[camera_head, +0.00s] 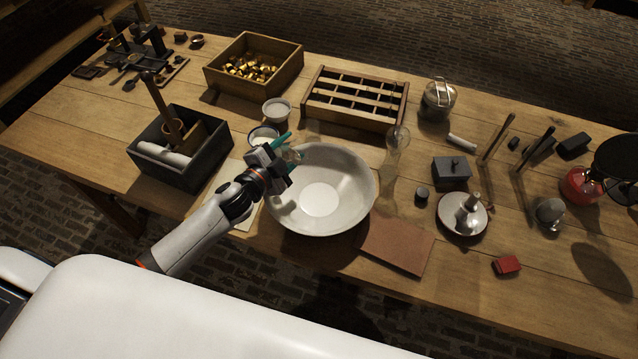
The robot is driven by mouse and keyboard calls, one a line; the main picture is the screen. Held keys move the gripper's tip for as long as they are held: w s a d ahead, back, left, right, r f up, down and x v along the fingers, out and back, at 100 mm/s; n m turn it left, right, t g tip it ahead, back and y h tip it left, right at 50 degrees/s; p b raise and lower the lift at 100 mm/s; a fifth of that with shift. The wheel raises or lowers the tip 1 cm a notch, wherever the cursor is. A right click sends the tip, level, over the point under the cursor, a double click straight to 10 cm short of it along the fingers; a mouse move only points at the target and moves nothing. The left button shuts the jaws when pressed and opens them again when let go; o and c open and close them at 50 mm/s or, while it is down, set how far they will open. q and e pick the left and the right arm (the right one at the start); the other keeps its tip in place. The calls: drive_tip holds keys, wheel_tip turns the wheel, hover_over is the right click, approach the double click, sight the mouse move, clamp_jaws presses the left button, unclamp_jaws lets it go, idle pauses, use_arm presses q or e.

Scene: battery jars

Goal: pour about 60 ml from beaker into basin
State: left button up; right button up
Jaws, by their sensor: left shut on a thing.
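The basin (345,205) is a wide, pale, round bowl near the middle of the table. My left gripper (291,147), with teal fingertips, is at the basin's upper left rim. It is shut on a small clear glass thing, which looks like the beaker (294,157). The glass is faint and partly hidden by the gripper, so its tilt and liquid level cannot be told. No stream of liquid can be made out. My right gripper is out of view.
Small white bowls (277,109) stand behind the gripper. A dark box (206,170) stands to the left, and a wooden rack (318,90) behind the basin. A brown mat (397,247) lies at the basin's lower right. A clear glass vessel (398,137) stands behind right.

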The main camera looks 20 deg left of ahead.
use_arm(q)
drive_tip(key=shift+w+m, duration=0.1)
drive_tip(key=shift+m, duration=0.2)
drive_tip(key=shift+r, duration=0.2)
drive_tip(key=shift+r+m+y+p, duration=0.25)
drive_tip(key=shift+m+y+p, duration=0.1)
drive_tip(key=shift+m, duration=0.25)
drive_tip(key=shift+f+m, duration=0.2)
drive_tip(key=shift+m, duration=0.1)
drive_tip(key=shift+f+m+y+b, duration=0.15)
drive_tip(key=shift+m+y+b, duration=0.1)
drive_tip(key=shift+m+b, duration=0.15)
idle(0.6)
drive_tip(key=shift+d+f+m, duration=0.35)
drive_tip(key=shift+d+m, duration=0.35)
drive_tip(key=shift+d, duration=0.1)
idle(0.9)
drive_tip(key=shift+r+y, duration=0.1)
drive_tip(key=shift+y, duration=0.2)
